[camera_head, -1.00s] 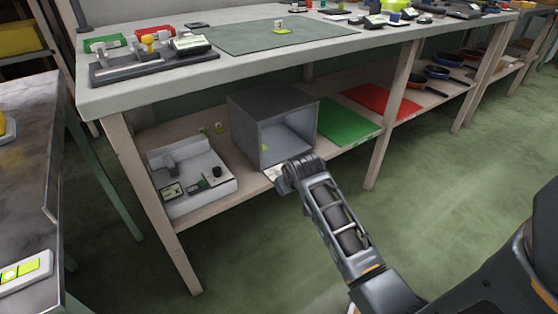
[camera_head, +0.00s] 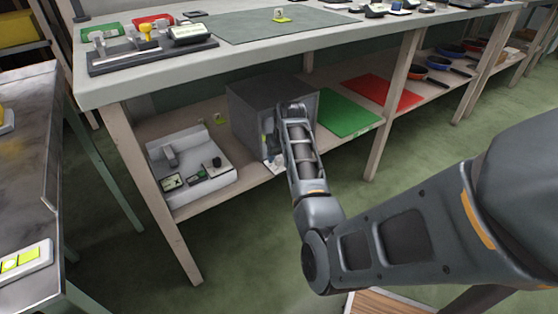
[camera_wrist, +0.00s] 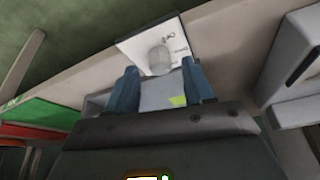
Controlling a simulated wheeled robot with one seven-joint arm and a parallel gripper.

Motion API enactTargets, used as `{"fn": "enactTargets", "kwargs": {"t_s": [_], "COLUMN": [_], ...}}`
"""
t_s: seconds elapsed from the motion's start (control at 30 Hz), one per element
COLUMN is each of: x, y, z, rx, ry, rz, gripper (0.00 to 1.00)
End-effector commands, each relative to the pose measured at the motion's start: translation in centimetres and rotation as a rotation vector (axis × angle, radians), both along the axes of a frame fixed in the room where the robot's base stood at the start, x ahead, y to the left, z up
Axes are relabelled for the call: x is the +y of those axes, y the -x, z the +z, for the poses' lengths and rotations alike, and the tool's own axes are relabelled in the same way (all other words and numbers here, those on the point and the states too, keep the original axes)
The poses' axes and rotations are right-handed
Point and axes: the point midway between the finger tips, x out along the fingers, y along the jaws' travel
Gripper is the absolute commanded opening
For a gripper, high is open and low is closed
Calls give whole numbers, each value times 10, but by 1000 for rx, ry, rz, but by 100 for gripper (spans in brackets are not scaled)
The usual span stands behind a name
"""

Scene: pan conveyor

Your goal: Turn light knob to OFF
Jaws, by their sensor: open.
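In the wrist view the light knob (camera_wrist: 160,60) is a small pale, rounded knob on a white plate (camera_wrist: 135,47) with dark markings too small to read. The plate is at the shelf's front edge. My gripper (camera_wrist: 160,69) is open, with its two blue fingers on either side of the knob in the picture; I cannot tell whether they touch it. Which way the knob points is not clear. In the head view a bit of the white plate (camera_head: 278,168) shows below my wrist, in front of the grey box; the knob is hidden there.
The open grey box (camera_head: 250,115) stands on the lower shelf behind my gripper. A white device (camera_head: 190,165) with a black knob is to its left, green (camera_head: 345,113) and red (camera_head: 385,94) boards to its right. The worktop (camera_head: 180,68) overhangs the shelf.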

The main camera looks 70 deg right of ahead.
Motion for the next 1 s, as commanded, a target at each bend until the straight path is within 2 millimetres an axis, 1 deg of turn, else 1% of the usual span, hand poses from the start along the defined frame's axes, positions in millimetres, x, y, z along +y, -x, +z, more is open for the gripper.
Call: {"fn": "enactTargets", "kwargs": {"t_s": [0.03, 0.13, 0.43, 0.47, 0.9, 1.0], "x": [-1, -3, -4, -4, -4, -4], "y": [-2, -4, -4, -4, -4, -4], "z": [-7, -11, -13, -13, -12, -12], "rx": [0, -1, 0, 0, 0, 0], "ry": [-2, -1, 1, 1, 1, 1], "rz": [-1, 0, 1, 1, 1, 1], "gripper": [52, 52, 52, 50, 8, 0]}}
